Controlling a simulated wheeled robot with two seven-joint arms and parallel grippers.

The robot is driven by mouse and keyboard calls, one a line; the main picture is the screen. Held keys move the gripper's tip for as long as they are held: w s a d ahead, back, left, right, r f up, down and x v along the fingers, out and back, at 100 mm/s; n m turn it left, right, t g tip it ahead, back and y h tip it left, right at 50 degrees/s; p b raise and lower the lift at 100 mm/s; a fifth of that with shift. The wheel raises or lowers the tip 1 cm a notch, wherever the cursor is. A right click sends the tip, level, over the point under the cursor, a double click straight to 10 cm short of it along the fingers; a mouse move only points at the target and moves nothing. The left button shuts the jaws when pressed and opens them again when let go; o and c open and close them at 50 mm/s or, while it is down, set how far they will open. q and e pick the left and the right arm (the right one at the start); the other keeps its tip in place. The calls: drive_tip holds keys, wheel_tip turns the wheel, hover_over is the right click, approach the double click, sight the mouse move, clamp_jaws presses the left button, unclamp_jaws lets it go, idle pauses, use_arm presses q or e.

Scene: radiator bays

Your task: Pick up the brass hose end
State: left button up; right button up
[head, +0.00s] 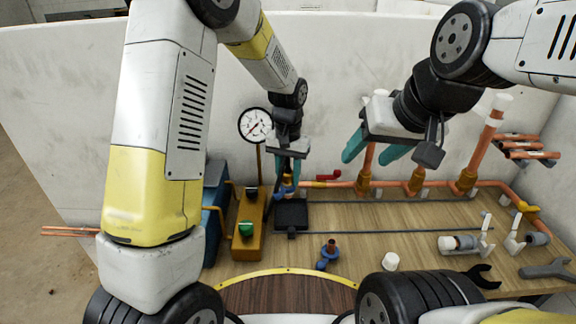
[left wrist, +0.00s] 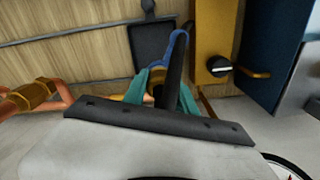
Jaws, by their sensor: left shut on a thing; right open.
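My left gripper (head: 288,172) is shut on the brass hose end (head: 288,179), beside the orange box. Only a small yellowish bit of it shows between the fingers, with the blue hose (head: 286,191) just below. My right gripper (head: 376,150) is open and empty, above the back copper pipe. A blue piece with a brownish end (head: 328,252) stands at the bench front.
An orange box (head: 248,232) with a green knob and a blue box (head: 212,225) stand left. A black tray (head: 291,216) lies beside them. A gauge (head: 255,125) is behind. Copper pipes (head: 385,186) run along the back. White-and-grey valves and a wrench (head: 548,271) lie right.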

sight(288, 172)
use_arm(q)
wheel_tip(288, 172, up, 15)
idle(1.0)
drive_tip(key=shift+f, duration=0.1)
